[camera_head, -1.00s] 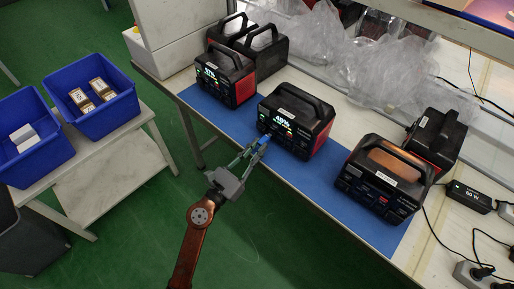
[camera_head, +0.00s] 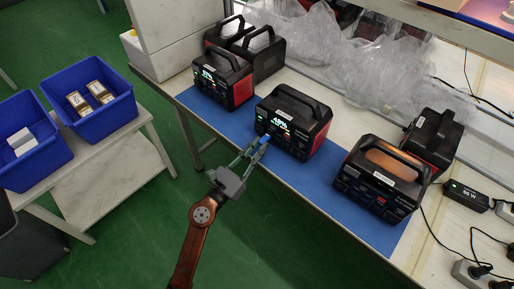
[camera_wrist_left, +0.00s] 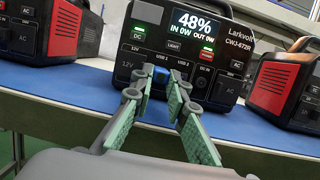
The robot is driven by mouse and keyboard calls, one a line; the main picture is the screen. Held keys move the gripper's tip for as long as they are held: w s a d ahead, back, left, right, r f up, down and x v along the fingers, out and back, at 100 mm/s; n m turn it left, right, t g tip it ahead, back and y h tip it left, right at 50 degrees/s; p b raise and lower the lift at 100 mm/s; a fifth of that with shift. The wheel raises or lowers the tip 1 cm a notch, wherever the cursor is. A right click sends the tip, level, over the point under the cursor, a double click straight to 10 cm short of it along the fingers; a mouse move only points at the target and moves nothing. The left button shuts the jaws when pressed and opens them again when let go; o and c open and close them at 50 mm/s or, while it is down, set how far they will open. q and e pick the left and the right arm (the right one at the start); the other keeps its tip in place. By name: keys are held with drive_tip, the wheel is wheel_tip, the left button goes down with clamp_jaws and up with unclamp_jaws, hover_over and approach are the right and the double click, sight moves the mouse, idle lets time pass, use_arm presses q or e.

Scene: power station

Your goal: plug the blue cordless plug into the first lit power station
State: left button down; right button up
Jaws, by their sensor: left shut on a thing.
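The blue plug (camera_head: 265,139) is between the fingertips of my left gripper (camera_head: 259,146), which is shut on it. The gripper is at the front of the middle power station (camera_head: 308,115), a black and red unit with a lit display. In the left wrist view, the plug (camera_wrist_left: 162,73) is in front of the lower panel of this station, below the lit 48% screen (camera_wrist_left: 200,25). I cannot tell whether it touches a socket. Another lit power station (camera_head: 226,78) stands to the left. A third station (camera_head: 381,178) at the right shows no lit display. My right gripper is not in view.
The stations stand on a blue mat (camera_head: 345,213) along the bench edge. More stations (camera_head: 265,52) stand behind, with clear plastic wrap (camera_head: 375,70) at the back. Chargers and cables (camera_head: 467,196) lie at the right. Blue bins (camera_head: 92,115) sit on a side table at left.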

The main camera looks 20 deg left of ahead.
use_arm(q)
drive_tip(key=shift+w, duration=0.25)
idle(0.4)
drive_tip(key=c, duration=1.8)
unclamp_jaws()
drive_tip(key=shift+s, duration=0.1)
drive_tip(key=shift+s+f, duration=0.15)
drive_tip(key=shift+s, duration=0.05)
drive_tip(key=v, duration=1.1)
drive_tip(key=shift+s, duration=0.25)
drive_tip(key=shift+a, duration=0.1)
